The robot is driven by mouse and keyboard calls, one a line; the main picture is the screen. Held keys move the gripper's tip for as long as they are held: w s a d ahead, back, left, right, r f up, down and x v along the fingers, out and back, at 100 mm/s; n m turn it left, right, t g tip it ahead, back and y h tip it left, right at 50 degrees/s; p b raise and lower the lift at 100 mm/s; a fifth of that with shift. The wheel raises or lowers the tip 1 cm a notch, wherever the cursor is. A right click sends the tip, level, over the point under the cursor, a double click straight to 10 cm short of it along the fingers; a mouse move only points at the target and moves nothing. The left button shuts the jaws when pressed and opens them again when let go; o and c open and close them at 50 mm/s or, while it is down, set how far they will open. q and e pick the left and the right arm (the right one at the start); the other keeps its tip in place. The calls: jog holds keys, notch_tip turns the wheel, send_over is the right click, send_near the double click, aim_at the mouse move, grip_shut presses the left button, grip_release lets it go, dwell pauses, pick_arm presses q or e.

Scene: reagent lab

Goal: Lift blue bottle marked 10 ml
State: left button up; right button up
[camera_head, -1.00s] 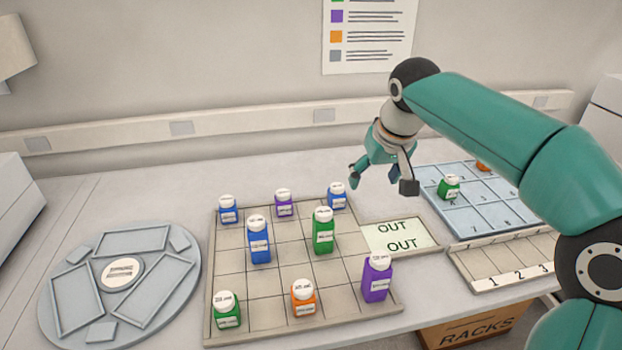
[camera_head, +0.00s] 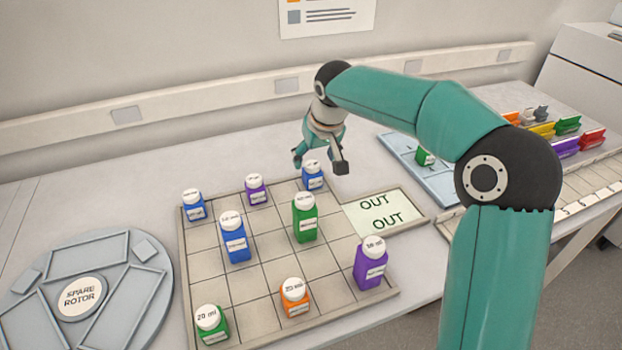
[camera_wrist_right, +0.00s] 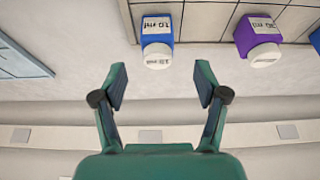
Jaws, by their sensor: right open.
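A small blue bottle (camera_head: 313,180) with a white cap stands upright at the back right corner of the gridded tray (camera_head: 270,275). In the right wrist view this blue bottle (camera_wrist_right: 157,30) shows upside down, and its label reads 10 ml. My right gripper (camera_head: 319,160) is open and empty, just behind and above that bottle in the head view. In the wrist view the open fingers (camera_wrist_right: 161,75) are spread on either side of the bottle's line, apart from it. Two other blue bottles stand on the tray, a small one (camera_head: 195,209) and a larger one (camera_head: 236,246). My left gripper is not in view.
A small purple bottle (camera_head: 256,193) stands left of the blue one, a green bottle (camera_head: 305,222) in front. A purple (camera_head: 370,267), an orange (camera_head: 294,301) and a green bottle (camera_head: 211,325) stand nearer. The OUT plate (camera_head: 400,227) is clear. A round rotor (camera_head: 155,300) lies left.

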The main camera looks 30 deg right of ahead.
aim_at(313, 165)
jog(key=shift+p+x, duration=0.45)
jog(key=shift+x, duration=2.95)
jog(key=shift+w+d+r, duration=0.1)
jog(key=shift+d, duration=0.05)
jog(key=shift+c, duration=0.2)
jog(key=c, duration=1.2)
jog(key=shift+o, duration=0.2)
jog(key=shift+r, duration=0.1)
